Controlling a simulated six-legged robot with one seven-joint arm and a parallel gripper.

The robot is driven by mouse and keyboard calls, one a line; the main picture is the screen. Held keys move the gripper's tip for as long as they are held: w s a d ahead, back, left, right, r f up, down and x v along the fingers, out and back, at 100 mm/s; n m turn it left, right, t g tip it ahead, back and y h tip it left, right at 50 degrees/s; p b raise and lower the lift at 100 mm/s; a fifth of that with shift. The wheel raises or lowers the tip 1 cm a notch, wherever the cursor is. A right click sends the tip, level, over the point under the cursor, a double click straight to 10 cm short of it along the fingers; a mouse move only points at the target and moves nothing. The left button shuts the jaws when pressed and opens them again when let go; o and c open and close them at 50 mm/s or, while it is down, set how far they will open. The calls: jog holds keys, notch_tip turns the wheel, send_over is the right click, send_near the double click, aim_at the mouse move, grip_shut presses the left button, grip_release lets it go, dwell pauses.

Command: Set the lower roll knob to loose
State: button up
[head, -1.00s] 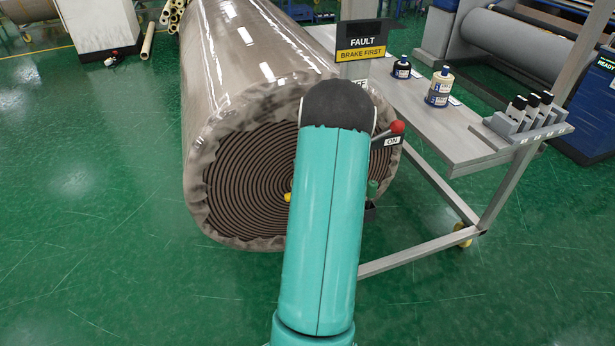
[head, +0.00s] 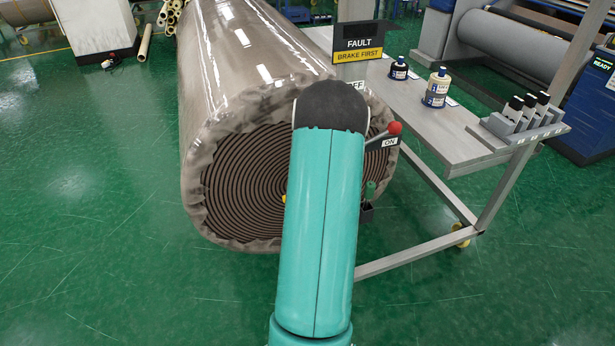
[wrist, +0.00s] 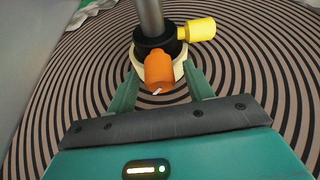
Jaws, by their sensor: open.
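In the wrist view an orange knob (wrist: 158,70) with a small white mark sits low on a dark hub with a pale collar (wrist: 178,70), below a grey shaft (wrist: 150,16). A yellow knob (wrist: 199,28) sticks out to the right of the hub. My gripper (wrist: 157,72) is open, its two green fingers on either side of the orange knob; contact cannot be told. In the head view my arm hides the gripper and orange knob; a sliver of yellow knob (head: 284,198) shows before the wrapped roll's (head: 235,190) spiral end.
A red-tipped lever (head: 394,128) by an ON label stands right of my arm. A FAULT, BRAKE FIRST sign (head: 358,50) is above. A grey bench (head: 440,125) stands right. The green floor at left is clear.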

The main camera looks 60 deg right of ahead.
jog(key=m+g+h, duration=0.1)
jog(key=m, duration=0.3)
jog(key=shift+w+a, duration=0.1)
jog(key=m+g, duration=0.1)
jog(key=m, duration=0.1)
jog(key=m+g, duration=0.1)
jog(key=m, duration=0.1)
jog(key=shift+m+h, duration=0.3)
jog(key=shift+m, duration=0.1)
jog(key=v, duration=1.4)
jog(key=s+a+f+n+t+h, duration=0.2)
jog(key=s+f+n+t, duration=0.1)
jog(key=s+n+t, duration=0.1)
jog(key=shift+s+a+n+t+h, duration=0.35)
jog(key=shift+s+n, duration=0.25)
jog(key=shift+n, duration=0.3)
